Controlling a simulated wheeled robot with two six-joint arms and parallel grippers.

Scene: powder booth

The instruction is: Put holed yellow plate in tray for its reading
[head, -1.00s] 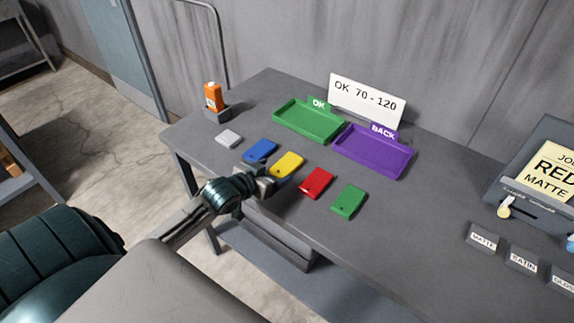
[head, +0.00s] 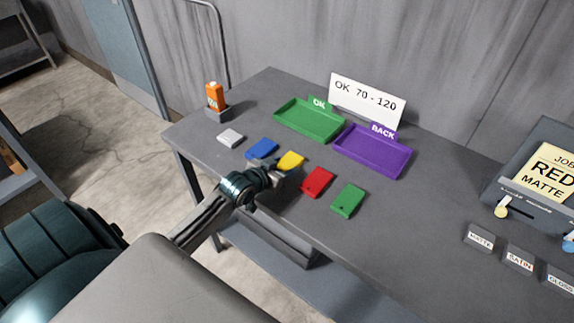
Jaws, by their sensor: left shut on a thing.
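The yellow plate (head: 291,160) lies at table height between the blue and red plates, partly hidden by my left gripper. My left gripper (head: 277,171) is shut on its near edge; the fingertips are hard to make out. I cannot tell whether the plate is lifted, and its hole is hidden. The green tray (head: 336,137) marked OK and the purple tray (head: 371,169) marked BACK stand empty behind it. A white sign (head: 367,100) reads "OK 70 - 120". My right gripper is not in view.
A blue plate (head: 262,149), a red plate (head: 317,182) and a green plate (head: 348,200) lie close by. A job card holder (head: 540,185) and labelled blocks stand at right. The middle right tabletop is clear.

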